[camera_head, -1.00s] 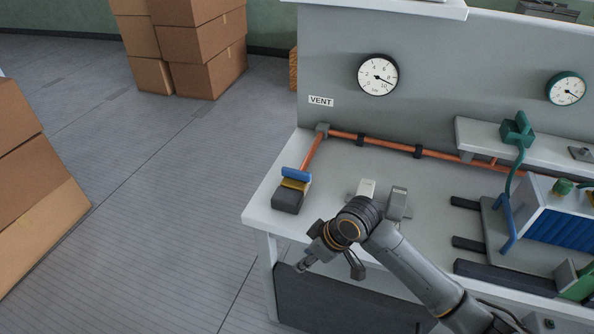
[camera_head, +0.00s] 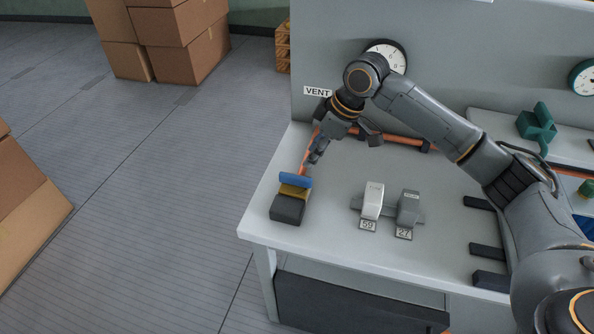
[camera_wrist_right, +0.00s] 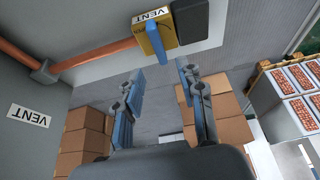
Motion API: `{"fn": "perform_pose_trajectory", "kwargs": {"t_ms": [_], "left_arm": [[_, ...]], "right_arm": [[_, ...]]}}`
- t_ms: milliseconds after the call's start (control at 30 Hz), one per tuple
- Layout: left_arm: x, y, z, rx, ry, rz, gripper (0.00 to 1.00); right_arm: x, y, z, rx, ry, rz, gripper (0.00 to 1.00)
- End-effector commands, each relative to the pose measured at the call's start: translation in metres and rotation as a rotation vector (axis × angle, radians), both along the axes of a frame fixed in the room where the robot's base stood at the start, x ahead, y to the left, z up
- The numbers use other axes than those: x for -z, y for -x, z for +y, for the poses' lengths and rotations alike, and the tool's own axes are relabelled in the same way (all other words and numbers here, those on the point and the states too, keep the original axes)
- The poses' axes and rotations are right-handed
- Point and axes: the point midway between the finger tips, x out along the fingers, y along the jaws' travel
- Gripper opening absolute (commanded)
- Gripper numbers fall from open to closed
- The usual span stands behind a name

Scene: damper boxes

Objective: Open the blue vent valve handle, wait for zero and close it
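The blue vent valve handle (camera_head: 295,180) sits on a yellow valve body (camera_head: 294,192) beside a dark block (camera_head: 287,208), at the bench's left end. In the right wrist view the handle (camera_wrist_right: 138,40) shows near the top, on the yellow body with its VENT label. My right gripper (camera_head: 344,148) is above the bench behind and right of the handle, apart from it. In the wrist view its fingers (camera_wrist_right: 160,74) are spread and empty. The left pressure gauge (camera_head: 391,50) is partly hidden by my right arm; its reading cannot be told. My left gripper is out of view.
A copper pipe (camera_head: 400,139) runs along the back panel and down to the valve. Two small switches, white (camera_head: 372,200) and grey (camera_head: 408,206), stand right of the valve. Cardboard boxes (camera_head: 168,38) stand on the floor beyond the bench.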

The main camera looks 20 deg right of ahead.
Motion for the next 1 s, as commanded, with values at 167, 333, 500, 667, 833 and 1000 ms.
{"fn": "perform_pose_trajectory", "kwargs": {"t_ms": [167, 333, 500, 667, 833, 1000], "left_arm": [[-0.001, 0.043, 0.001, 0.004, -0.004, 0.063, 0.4], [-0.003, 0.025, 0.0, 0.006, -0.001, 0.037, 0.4], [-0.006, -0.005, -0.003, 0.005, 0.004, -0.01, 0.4], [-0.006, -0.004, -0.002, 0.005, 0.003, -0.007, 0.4], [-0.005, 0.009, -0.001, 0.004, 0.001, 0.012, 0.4], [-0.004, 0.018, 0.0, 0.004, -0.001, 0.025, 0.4]], "right_arm": [[0.038, -0.008, 0.014, 0.0, 0.001, 0.004, 0.39], [0.067, -0.015, 0.024, -0.001, 0.0, 0.002, 0.39], [0.085, -0.02, 0.03, 0.0, 0.0, 0.0, 0.39], [0.091, -0.022, 0.032, 0.0, 0.001, -0.001, 0.39], [0.092, -0.022, 0.032, 0.0, 0.0, -0.001, 0.39], [0.092, -0.022, 0.032, 0.0, 0.001, -0.001, 0.18]]}}
